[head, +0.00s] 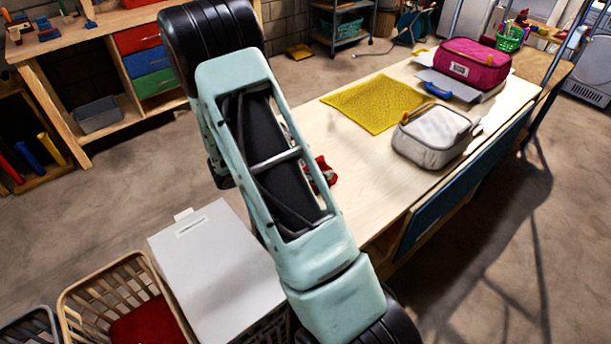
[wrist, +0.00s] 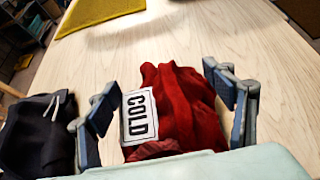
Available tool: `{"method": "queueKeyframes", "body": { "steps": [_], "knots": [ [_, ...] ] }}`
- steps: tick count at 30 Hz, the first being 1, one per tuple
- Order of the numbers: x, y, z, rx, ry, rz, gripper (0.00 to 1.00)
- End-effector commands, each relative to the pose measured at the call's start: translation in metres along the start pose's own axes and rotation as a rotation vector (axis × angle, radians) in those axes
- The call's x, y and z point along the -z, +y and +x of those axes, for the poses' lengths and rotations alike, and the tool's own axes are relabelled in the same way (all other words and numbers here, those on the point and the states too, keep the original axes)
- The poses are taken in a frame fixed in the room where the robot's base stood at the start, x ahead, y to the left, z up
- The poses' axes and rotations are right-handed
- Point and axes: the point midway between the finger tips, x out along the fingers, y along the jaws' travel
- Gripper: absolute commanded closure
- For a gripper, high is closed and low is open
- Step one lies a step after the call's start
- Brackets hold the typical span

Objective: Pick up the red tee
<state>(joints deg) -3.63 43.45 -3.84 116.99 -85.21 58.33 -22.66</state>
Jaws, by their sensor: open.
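The red tee (wrist: 184,108) lies bunched on the wooden table in the wrist view. A white label reading "COLD" (wrist: 140,116) is on its left part. My gripper (wrist: 166,100) is open, with one finger on each side of the tee. I cannot tell whether the fingers touch the cloth. In the head view my arm hides most of the tee, and a small red piece (head: 325,172) shows beside the arm. The gripper itself is hidden there.
A dark garment with a pale cord (wrist: 38,135) lies left of the tee. A yellow cloth (head: 375,104), a grey bag (head: 432,140) and a magenta bag (head: 474,64) sit farther along the table (head: 375,195). A basket (head: 90,290) stands at lower left.

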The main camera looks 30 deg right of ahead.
Motion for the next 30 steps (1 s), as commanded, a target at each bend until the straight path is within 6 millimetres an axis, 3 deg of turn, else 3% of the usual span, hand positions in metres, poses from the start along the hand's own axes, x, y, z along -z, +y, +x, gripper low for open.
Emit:
{"method": "queueKeyframes", "body": {
  "steps": [6, 14, 27, 30],
  "knots": [
    [0.000, 0.000, 0.027, 0.001, 0.000, 0.001, 0.24],
    [0.001, 0.000, 0.030, 0.000, 0.000, 0.001, 0.24],
    [0.001, 0.000, 0.029, 0.000, 0.002, 0.001, 0.72],
    [0.002, 0.000, 0.029, 0.000, 0.003, 0.001, 0.74]
  ]
}}
